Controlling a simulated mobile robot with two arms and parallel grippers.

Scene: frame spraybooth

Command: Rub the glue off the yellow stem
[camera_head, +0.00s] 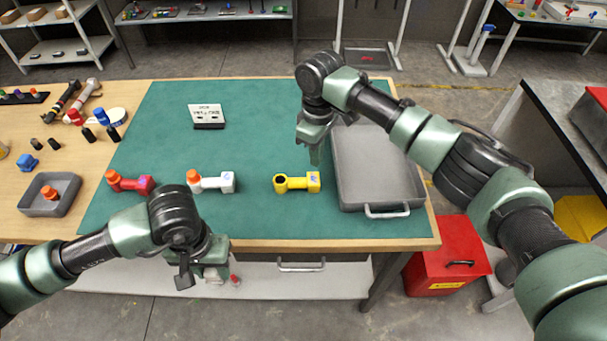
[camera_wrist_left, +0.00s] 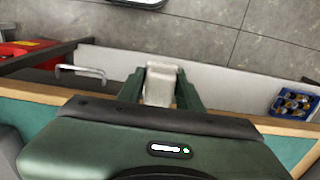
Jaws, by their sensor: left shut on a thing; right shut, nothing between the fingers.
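The yellow stem (camera_head: 299,182) lies on the green mat (camera_head: 255,130), its dark round opening to the left and a block end to the right. Glue on it is too small to make out. My left gripper (camera_head: 204,274) is low at the table's front edge, left of and nearer than the stem. It is shut on a pale, off-white block-like thing (camera_wrist_left: 161,86), seen between its fingers in the left wrist view. My right gripper (camera_head: 315,154) is shut and empty, pointing down above the mat, beyond the yellow stem and beside the grey tray (camera_head: 388,208).
A red stem (camera_head: 130,184) and a white stem (camera_head: 214,183), each with an orange cap, lie left of the yellow one. A small sign (camera_head: 207,116) stands behind. A small grey bin (camera_head: 68,205) is at left. A red bin (camera_head: 447,262) stands on the floor.

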